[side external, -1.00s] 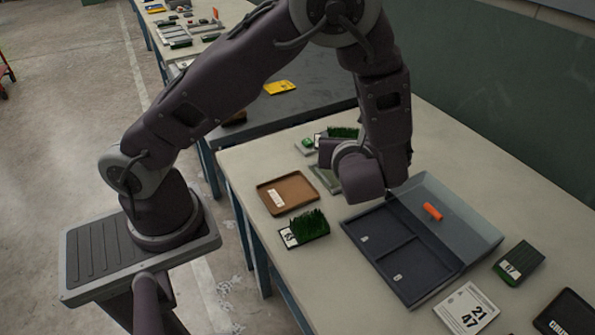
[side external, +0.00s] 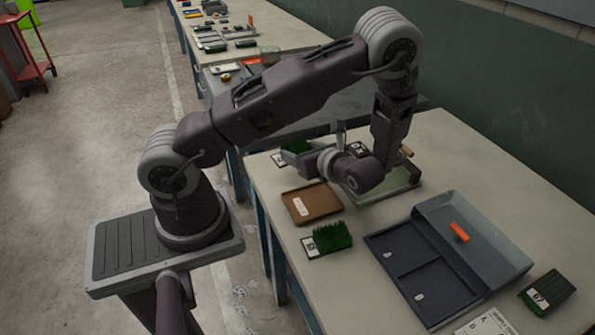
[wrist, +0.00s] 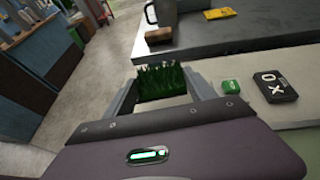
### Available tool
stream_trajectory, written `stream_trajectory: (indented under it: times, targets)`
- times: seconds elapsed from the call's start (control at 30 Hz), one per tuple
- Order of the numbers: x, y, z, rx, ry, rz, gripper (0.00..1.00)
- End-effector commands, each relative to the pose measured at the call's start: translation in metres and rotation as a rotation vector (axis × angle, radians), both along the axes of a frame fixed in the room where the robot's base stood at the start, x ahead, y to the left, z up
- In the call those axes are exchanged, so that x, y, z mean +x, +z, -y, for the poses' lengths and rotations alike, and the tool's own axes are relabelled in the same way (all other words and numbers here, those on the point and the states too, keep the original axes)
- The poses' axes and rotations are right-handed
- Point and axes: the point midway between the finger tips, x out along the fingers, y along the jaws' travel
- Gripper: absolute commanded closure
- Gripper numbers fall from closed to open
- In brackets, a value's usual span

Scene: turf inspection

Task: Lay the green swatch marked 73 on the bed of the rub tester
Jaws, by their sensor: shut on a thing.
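My gripper (wrist: 162,94) is shut on a green grassy swatch (wrist: 161,79), which shows between its two fingers in the wrist view. In the side view the swatch (side external: 295,147) is at the far left edge of the bench, partly hidden by my wrist. I cannot read a number on it. The rub tester (side external: 402,186) seems to be the frame with a pale bed behind and right of my wrist; my arm hides much of it. The held swatch is apart from it, to the left.
A brown tray (side external: 325,212), a second grass swatch (side external: 333,236) with a white label, and a dark compartment case (side external: 448,283) with an orange piece (side external: 459,232) lie nearer. A darker swatch (side external: 547,292) is at right. A black card (wrist: 272,86) and small green block (wrist: 231,86) lie near my gripper.

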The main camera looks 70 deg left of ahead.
Motion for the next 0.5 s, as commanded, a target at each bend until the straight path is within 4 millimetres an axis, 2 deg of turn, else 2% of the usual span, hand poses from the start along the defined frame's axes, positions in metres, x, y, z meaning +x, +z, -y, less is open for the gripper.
stream_trajectory:
  times: [0.2, 0.3, 0.5]
  targets:
    - [0.0, -0.042, 0.0, -0.001, -0.001, -0.003, 0.73]
    - [0.0, -0.055, 0.0, 0.0, -0.001, -0.001, 0.73]
    - [0.0, -0.056, 0.0, -0.001, -0.001, 0.002, 0.73]
